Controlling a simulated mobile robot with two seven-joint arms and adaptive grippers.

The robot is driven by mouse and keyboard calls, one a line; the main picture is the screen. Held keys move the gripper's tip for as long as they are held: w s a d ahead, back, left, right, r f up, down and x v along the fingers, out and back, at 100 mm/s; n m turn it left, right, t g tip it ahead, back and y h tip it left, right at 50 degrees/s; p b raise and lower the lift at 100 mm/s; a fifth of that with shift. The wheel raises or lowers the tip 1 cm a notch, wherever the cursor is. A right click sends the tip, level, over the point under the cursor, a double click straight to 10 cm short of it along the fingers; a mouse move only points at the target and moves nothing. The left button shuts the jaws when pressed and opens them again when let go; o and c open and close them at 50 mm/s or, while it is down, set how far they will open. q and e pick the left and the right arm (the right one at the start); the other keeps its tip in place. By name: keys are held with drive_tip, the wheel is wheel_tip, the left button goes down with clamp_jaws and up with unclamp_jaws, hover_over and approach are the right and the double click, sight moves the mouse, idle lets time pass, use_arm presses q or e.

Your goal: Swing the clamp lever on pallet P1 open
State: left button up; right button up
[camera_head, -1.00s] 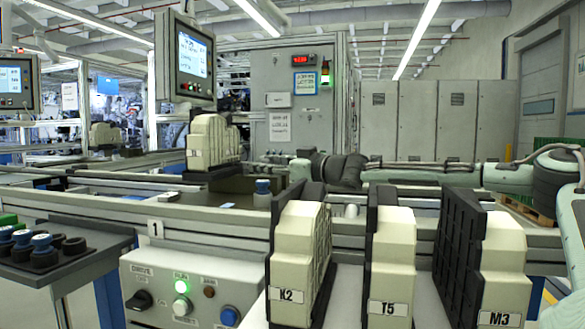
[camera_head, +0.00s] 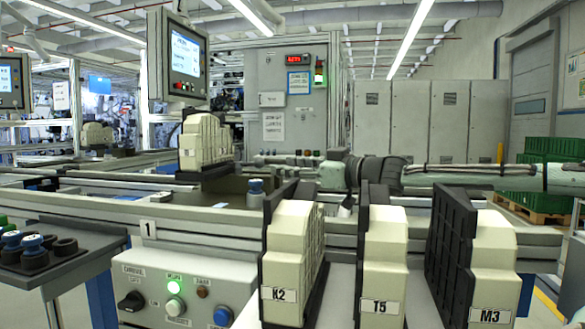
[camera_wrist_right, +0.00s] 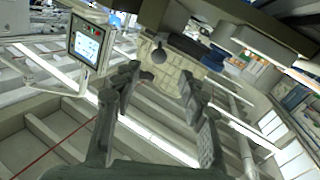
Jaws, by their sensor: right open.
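A pallet (camera_head: 228,184) on the conveyor carries a beige ribbed block (camera_head: 206,141); I cannot read a P1 mark on it. The block also shows in the right wrist view (camera_wrist_right: 172,68). A dark ball knob on a short stem (camera_wrist_right: 159,55), likely the clamp lever's end, stands before the block there. My right gripper (camera_head: 262,160) comes in from the right, beside the block. In the wrist view its two fingers (camera_wrist_right: 157,84) are apart and empty, with the knob beyond the gap between their tips. The lever is not distinct in the head view. My left gripper is out of view.
A blue knob (camera_head: 256,187) stands by the conveyor rail. Beige blocks K2 (camera_head: 288,255), T5 (camera_head: 384,255) and M3 (camera_head: 494,255) stand in front. A control box (camera_head: 175,285) is at front left, and a screen (camera_head: 183,55) hangs above the line.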

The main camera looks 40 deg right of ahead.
drive_tip(key=shift+s+d, duration=0.1)
drive_tip(key=shift+s, duration=0.3)
